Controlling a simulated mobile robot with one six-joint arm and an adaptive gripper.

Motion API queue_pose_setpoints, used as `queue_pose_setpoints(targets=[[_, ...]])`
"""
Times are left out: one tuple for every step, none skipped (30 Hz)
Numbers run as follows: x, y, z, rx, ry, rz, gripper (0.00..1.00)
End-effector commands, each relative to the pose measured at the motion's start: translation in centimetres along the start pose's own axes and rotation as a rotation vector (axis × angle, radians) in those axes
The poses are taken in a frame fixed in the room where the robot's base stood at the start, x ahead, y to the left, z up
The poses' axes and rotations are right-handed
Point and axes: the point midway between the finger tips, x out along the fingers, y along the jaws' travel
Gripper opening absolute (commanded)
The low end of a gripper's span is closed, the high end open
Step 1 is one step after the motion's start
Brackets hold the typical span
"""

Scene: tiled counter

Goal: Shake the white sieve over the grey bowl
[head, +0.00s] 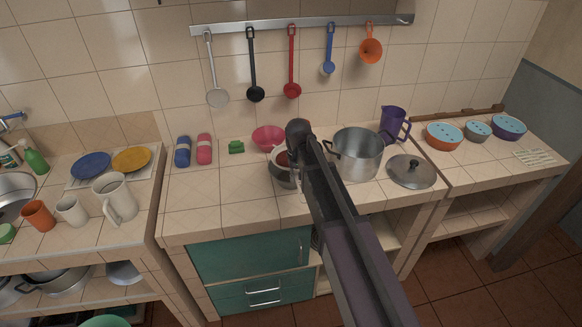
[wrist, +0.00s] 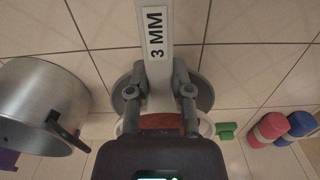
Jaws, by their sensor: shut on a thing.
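My gripper (wrist: 158,88) is shut on the white handle (wrist: 155,60) of the white sieve, which carries a "3 MM" label. The sieve's white rim (wrist: 207,128) shows partly behind my gripper body in the wrist view, with something red-brown inside it. The sieve (head: 275,153) also shows in the head view, just left of my arm. The grey bowl (head: 283,178) stands on the counter beneath the sieve. Its grey edge (wrist: 206,95) shows behind my fingers in the wrist view. My arm hides part of both, and I cannot tell the gap between them.
A steel pot (head: 357,160) and its lid (head: 411,172) stand right of my arm. A pink bowl (head: 268,136) and a green block (head: 236,147) are behind and left. The counter's front left is clear.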

Motion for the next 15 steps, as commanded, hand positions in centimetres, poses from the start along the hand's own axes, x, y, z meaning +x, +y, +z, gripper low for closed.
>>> queue_pose_setpoints(targets=[[0.0, 0.7, 0.0, 0.002, 0.0, 0.0, 0.0], [0.0, 1.1, 0.0, 0.003, 0.0, 0.0, 0.0], [0.0, 1.5, 0.0, 0.003, 0.0, 0.0, 0.0], [0.0, 1.7, 0.0, 0.002, 0.0, 0.0, 0.0], [0.0, 1.8, 0.0, 0.001, 0.0, 0.0, 0.0], [0.0, 1.9, 0.0, 0.0, 0.0, 0.0, 0.0], [0.0, 1.9, 0.0, 0.0, 0.0, 0.0, 0.0], [0.0, 1.9, 0.0, 0.0, 0.0, 0.0, 0.0], [0.0, 1.9, 0.0, 0.0, 0.0, 0.0, 0.0], [0.0, 1.9, 0.0, 0.0, 0.0, 0.0, 0.0], [0.0, 1.9, 0.0, 0.0, 0.0, 0.0, 0.0], [0.0, 1.9, 0.0, 0.0, 0.0, 0.0, 0.0], [0.0, 1.9, 0.0, 0.0, 0.0, 0.0, 0.0], [0.0, 1.8, 0.0, 0.0, 0.0, 0.0, 0.0], [0.0, 1.7, 0.0, -0.001, 0.0, 0.0, 0.0]])
